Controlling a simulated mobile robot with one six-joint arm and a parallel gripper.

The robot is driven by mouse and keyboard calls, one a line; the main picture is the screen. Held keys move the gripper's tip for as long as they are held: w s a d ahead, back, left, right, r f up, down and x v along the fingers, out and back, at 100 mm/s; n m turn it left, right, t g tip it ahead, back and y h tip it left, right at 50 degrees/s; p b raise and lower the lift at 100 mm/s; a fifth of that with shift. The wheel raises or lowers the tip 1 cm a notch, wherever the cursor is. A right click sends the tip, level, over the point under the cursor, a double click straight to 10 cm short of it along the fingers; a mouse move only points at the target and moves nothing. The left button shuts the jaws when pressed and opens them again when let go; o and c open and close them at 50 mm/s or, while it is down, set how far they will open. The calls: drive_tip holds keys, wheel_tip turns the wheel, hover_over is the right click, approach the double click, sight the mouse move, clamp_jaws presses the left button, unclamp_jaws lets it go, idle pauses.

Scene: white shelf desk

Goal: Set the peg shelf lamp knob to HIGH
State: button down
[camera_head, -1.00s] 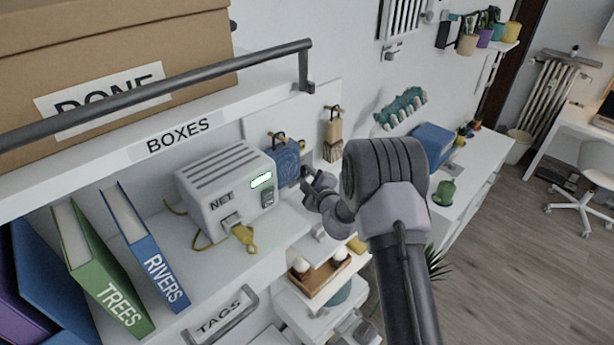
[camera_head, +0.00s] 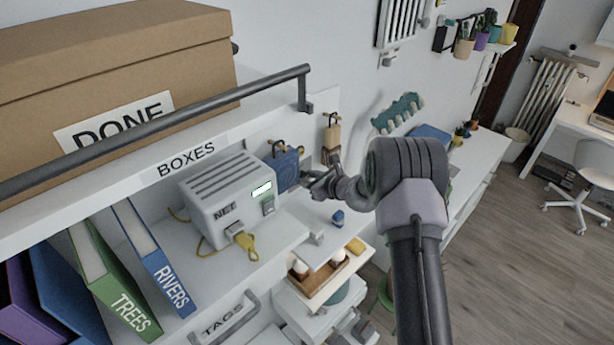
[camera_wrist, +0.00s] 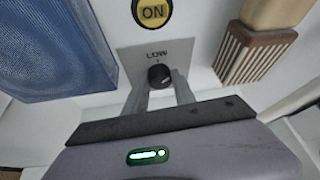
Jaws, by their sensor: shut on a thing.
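In the wrist view, a small dark round knob (camera_wrist: 159,77) sits on a grey plate (camera_wrist: 183,52) marked LOW above it. A small light mark shows at the knob's top. Any other label on the plate is hidden or out of view. My gripper (camera_wrist: 164,88) has its two grey fingers at the left and right of the knob, shut on it. In the head view, my gripper (camera_head: 318,184) is against the wall area right of the blue hanging pouch (camera_head: 285,170); the knob is hidden there.
A yellow ON button (camera_wrist: 153,12) is above the plate. The blue pouch (camera_wrist: 55,45) hangs left, and a wooden brush (camera_wrist: 258,45) hangs close on the right. In the head view, the white NET box (camera_head: 222,195) stands left, and a tray (camera_head: 320,278) sits lower down.

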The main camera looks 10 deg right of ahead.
drive_tip(key=shift+w+d+m+g+y, duration=0.2)
drive_tip(key=shift+m+g+y, duration=0.3)
drive_tip(key=shift+m+y, duration=0.5)
drive_tip(key=m, duration=0.1)
drive_tip(key=m+g+y+b, duration=0.1)
drive_tip(key=shift+d+f+m+y, duration=0.2)
drive_tip(key=shift+m+y, duration=0.1)
drive_tip(key=m+y+b, duration=0.1)
drive_tip(key=b, duration=0.1)
drive_tip(key=m+y+b, duration=0.1)
drive_tip(key=b, duration=0.1)
drive_tip(key=m+g+y+b, duration=0.1)
drive_tip(key=m+b, duration=0.1)
drive_tip(key=shift+w+d+f, duration=0.15)
drive_tip(key=shift+d+f, duration=0.05)
drive_tip(key=shift+f, duration=0.1)
drive_tip(key=m+y+b, duration=0.1)
drive_tip(key=m+b, duration=0.1)
drive_tip(key=b, duration=0.1)
drive_tip(key=shift+r, duration=0.1)
drive_tip(key=shift+m+y, duration=0.3)
drive_tip(key=shift+m, duration=0.1)
drive_tip(key=shift+r, duration=0.1)
drive_tip(key=c, duration=1)
unclamp_jaws()
drive_tip(key=shift+c, duration=0.2)
drive_tip(key=shift+d, duration=0.1)
